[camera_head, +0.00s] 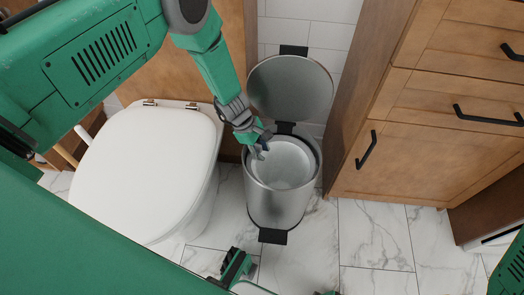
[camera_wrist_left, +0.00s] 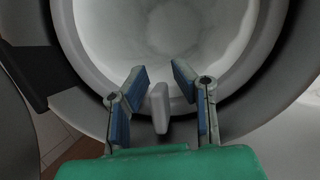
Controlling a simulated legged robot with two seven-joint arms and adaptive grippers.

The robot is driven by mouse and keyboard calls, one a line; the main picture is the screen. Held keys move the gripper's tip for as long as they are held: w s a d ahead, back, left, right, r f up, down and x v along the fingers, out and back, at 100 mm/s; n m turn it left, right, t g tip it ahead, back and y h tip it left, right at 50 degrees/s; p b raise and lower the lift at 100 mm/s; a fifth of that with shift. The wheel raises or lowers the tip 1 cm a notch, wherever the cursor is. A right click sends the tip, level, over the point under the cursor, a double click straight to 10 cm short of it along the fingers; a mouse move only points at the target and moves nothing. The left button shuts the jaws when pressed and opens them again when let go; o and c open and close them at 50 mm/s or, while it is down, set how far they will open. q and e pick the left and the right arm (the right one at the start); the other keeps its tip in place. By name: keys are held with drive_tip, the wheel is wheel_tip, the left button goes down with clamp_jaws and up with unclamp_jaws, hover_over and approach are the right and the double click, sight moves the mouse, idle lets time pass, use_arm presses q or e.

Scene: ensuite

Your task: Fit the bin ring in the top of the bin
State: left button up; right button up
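The steel bin (camera_head: 275,205) stands on the floor between the toilet and the cabinet, its lid (camera_head: 290,88) raised. The pale bin ring (camera_wrist_left: 262,60) lies around the bin's opening in the left wrist view, inside the steel rim. A small upright tab (camera_wrist_left: 160,108) stands at its near side. I cannot tell whether the ring sits level or fully down. My left gripper (camera_head: 262,148) is over the left part of the opening. In the wrist view its blue-padded fingers (camera_wrist_left: 158,88) are apart, one on each side of the tab, with gaps visible.
The toilet (camera_head: 145,170) with its lid down is close on the left of the bin. A wooden cabinet (camera_head: 430,150) with black handles stands on the right. The bin's black pedal (camera_head: 273,236) points forward. Marble floor (camera_head: 370,235) is clear at front right.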

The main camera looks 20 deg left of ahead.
use_arm(q)
drive_tip(key=shift+d+r, duration=0.15)
drive_tip(key=shift+d, duration=0.1)
drive_tip(key=shift+a+r, duration=0.15)
drive_tip(key=shift+r, duration=0.2)
drive_tip(key=p+v, duration=0.4)
drive_tip(key=v, duration=0.7)
drive_tip(key=shift+p, duration=0.35)
drive_tip(key=shift+a, duration=0.15)
